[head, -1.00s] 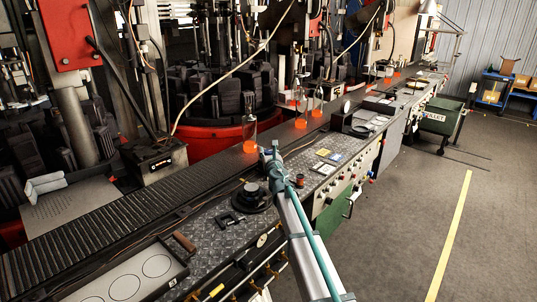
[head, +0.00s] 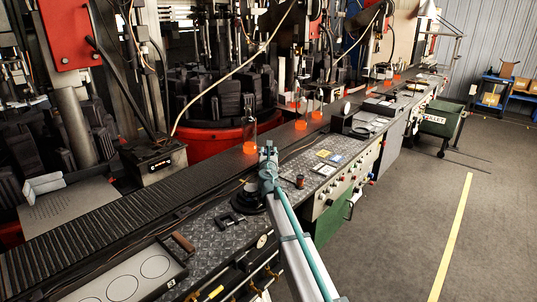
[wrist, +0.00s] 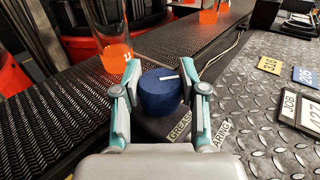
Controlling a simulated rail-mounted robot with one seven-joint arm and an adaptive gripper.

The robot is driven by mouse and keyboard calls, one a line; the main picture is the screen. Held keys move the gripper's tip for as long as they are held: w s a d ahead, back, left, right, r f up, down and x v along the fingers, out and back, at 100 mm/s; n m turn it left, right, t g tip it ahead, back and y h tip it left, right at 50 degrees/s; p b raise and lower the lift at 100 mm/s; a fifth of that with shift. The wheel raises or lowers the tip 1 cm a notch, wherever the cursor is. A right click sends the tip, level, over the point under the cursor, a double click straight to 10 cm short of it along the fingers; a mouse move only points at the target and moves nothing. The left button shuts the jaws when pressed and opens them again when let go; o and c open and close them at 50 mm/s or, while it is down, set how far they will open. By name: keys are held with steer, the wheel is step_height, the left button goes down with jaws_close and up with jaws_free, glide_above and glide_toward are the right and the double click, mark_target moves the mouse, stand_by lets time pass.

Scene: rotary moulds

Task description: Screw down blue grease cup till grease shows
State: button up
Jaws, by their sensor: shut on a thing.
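The blue grease cup (wrist: 160,97) is a dark blue round cap with a white mark on its top, seen in the wrist view. It sits on a dark block whose label (wrist: 180,128) partly reads "GREASE" and "ARING". My gripper (wrist: 160,76) has its two teal and grey fingers closed on the cup's left and right sides. In the head view my gripper (head: 267,172) is over the bench near a round black base (head: 251,200), and the cup cannot be made out there. No grease can be made out around the cup.
A slatted conveyor (head: 110,225) runs behind the bench, carrying clear bottles with glowing orange bottoms (head: 250,148). Small tags (wrist: 270,65) and a job-number plate (wrist: 299,110) lie to the right on the diamond-plate bench top (wrist: 245,125).

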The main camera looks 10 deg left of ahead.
stand_by(0.3)
steer(key=o, duration=1.2)
steer(key=shift+c, duration=0.2)
steer(key=s, duration=0.8)
steer(key=s+d, duration=0.1)
steer(key=s, duration=0.3)
steer(key=shift+d, duration=0.1)
